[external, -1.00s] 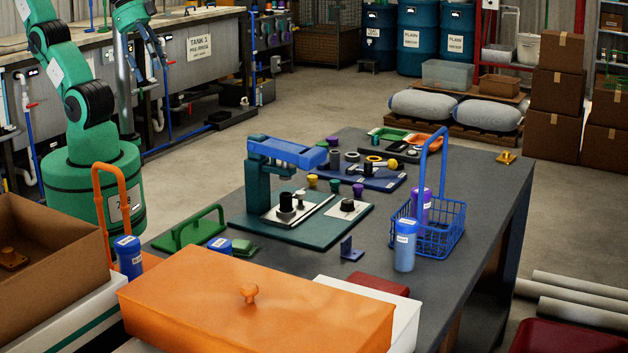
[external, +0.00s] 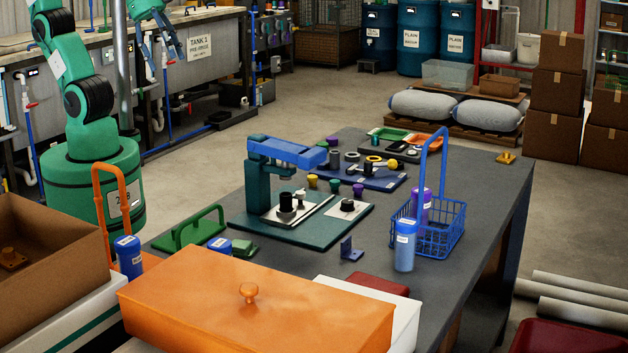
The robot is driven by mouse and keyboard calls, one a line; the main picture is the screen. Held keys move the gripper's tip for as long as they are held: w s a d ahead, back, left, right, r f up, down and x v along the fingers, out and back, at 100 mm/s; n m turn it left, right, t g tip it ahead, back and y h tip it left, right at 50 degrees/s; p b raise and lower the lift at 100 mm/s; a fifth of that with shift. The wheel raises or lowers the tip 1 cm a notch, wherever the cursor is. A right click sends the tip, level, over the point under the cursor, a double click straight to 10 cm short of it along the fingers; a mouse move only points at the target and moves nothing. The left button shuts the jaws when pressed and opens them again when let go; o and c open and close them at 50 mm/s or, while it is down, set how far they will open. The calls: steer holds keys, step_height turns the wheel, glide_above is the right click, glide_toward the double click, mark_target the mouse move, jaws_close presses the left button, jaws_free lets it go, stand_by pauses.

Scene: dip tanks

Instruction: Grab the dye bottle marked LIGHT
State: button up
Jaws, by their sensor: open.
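A light-blue bottle (external: 404,250) with a white label stands upright on the grey table, just in front of the blue wire basket (external: 452,232). A purple bottle (external: 422,203) stands at the basket's left side, partly hidden by it. A darker blue bottle (external: 130,262) stands at the left by the orange handle, and another blue container (external: 219,246) shows low behind the orange box. The labels are too small to read, so I cannot tell which says LIGHT. My gripper (external: 166,62) is open and empty at the upper left, far from all the bottles.
A teal press (external: 272,190) with a blue arm stands mid-table. The orange lidded box (external: 250,305) and an open cardboard box (external: 45,250) fill the near side. The basket's tall blue handle (external: 443,150) rises beside the light-blue bottle. The table's right strip is clear.

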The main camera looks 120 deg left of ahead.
steer(key=w+r+p, duration=0.2)
steer(key=w, duration=0.7)
steer(key=w+r+p, duration=0.2)
steer(key=w+r, duration=0.1)
steer(key=w, duration=0.5)
steer(key=g+p, duration=0.1)
steer(key=p, duration=1.1)
glide_above(405, 221)
steer(key=s, duration=0.4)
step_height(405, 221, down, 29)
steer(key=shift+s+f, duration=0.15)
steer(key=shift+s, duration=0.05)
steer(key=shift+f, duration=0.1)
steer(key=shift+p+x, duration=0.6)
steer(key=shift+x, duration=3.65)
steer(key=shift+f, duration=0.1)
steer(key=shift+p+x, duration=0.8)
steer(key=shift+x, duration=1.65)
